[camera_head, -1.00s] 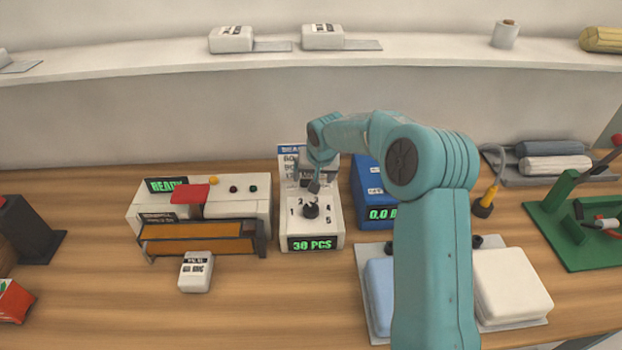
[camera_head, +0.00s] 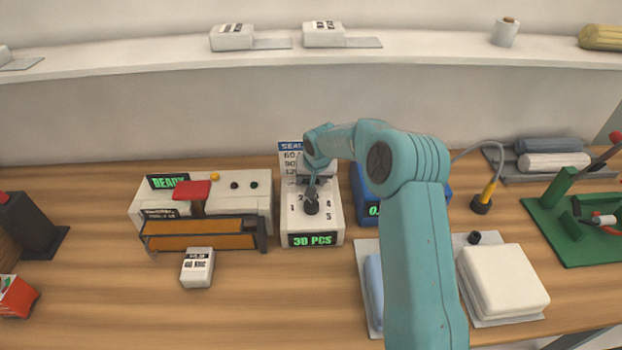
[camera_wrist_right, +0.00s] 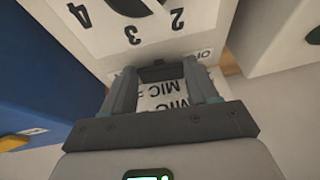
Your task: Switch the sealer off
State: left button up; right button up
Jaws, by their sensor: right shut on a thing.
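The sealer (camera_head: 235,205) is a pale box at left with a green READY display (camera_head: 168,181), a red lever part (camera_head: 192,190) and a brown front bar. Beside it stands a white control box (camera_head: 322,225) with a black numbered dial (camera_head: 311,207) and a green 30 PCS display. My right gripper (camera_head: 311,184) is down at the back of this box, behind the dial. In the right wrist view my gripper (camera_wrist_right: 161,72) is shut on a small dark piece (camera_wrist_right: 158,71), apparently a switch, near a partly hidden OFF label (camera_wrist_right: 206,53). My left gripper is not in view.
A blue box (camera_head: 361,190) stands close to the right of the control box. A small white labelled block (camera_head: 197,267) lies in front of the sealer. A white pad (camera_head: 502,280) on a tray and a green stand (camera_head: 565,232) are at right.

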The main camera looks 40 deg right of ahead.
jog(key=b, duration=0.2)
jog(key=g+h+b, duration=0.1)
jog(key=shift+w+a+f+h+b, duration=0.3)
jog(key=shift+a+b, duration=0.05)
jog(key=shift+r+g, duration=0.15)
jog(key=shift+g, duration=0.15)
jog(key=shift+d+r+n+h, duration=0.1)
jog(key=shift+r+n+h, duration=0.1)
jog(key=shift+n+h, duration=0.1)
jog(key=o, duration=1.1)
jog(key=shift+c, duration=0.2)
jog(key=shift+r, duration=0.1)
jog(key=shift+a+r, duration=0.2)
jog(key=shift+r, duration=0.1)
jog(key=b+v, duration=0.1)
jog(key=v, duration=1.4)
jog(key=shift+r+b, duration=0.25)
jog(key=shift+b, duration=0.15)
